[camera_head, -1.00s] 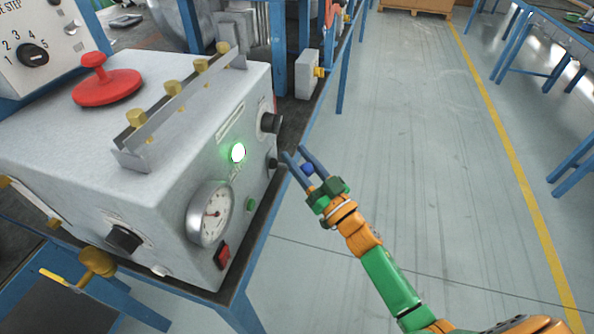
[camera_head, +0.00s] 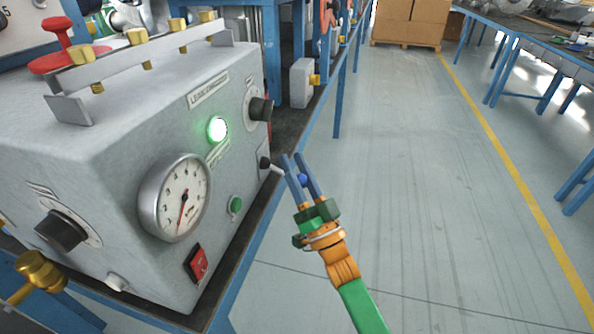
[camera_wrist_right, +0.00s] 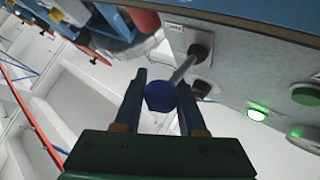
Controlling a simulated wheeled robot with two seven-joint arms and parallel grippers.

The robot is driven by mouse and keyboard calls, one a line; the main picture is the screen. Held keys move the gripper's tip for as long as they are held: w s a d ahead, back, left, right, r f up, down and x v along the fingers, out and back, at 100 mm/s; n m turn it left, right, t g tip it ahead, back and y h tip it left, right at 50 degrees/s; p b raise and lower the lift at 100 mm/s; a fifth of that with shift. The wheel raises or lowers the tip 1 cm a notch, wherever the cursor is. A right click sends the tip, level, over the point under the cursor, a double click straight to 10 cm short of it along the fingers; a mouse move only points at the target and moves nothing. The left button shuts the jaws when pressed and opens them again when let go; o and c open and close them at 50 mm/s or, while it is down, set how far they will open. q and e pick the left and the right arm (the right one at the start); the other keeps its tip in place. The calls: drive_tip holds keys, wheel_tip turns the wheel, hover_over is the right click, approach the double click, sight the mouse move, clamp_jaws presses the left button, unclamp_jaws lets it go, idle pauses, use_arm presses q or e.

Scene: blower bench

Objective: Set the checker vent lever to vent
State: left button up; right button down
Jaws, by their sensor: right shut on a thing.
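The grey checker box (camera_head: 120,130) stands on the bench at the left of the head view. Its vent lever is a thin rod with a blue ball knob (camera_head: 303,180), coming out of a small black pivot (camera_head: 265,162) on the right-hand part of the front panel. My right gripper (camera_head: 292,157) is shut on the blue knob, with one finger on each side. The wrist view shows the blue knob (camera_wrist_right: 160,96) between the fingers of my right gripper (camera_wrist_right: 162,80) and the rod (camera_wrist_right: 184,69) running up to its black pivot (camera_wrist_right: 200,52). My left gripper is not in view.
The panel carries a lit green lamp (camera_head: 217,129), a larger black knob (camera_head: 260,109), a round gauge (camera_head: 175,197), a green button (camera_head: 236,204) and a red switch (camera_head: 196,263). A grey box (camera_head: 301,83) stands further back. The floor right of the bench is clear.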

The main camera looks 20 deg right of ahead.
drive_tip(key=shift+a+f, duration=0.1)
drive_tip(key=shift+f, duration=0.2)
drive_tip(key=shift+c, duration=2.4)
unclamp_jaws()
drive_tip(key=shift+w+a+r, duration=0.1)
drive_tip(key=shift+w+a, duration=0.05)
drive_tip(key=shift+w, duration=0.05)
drive_tip(key=v, duration=0.7)
drive_tip(key=shift+s, duration=0.1)
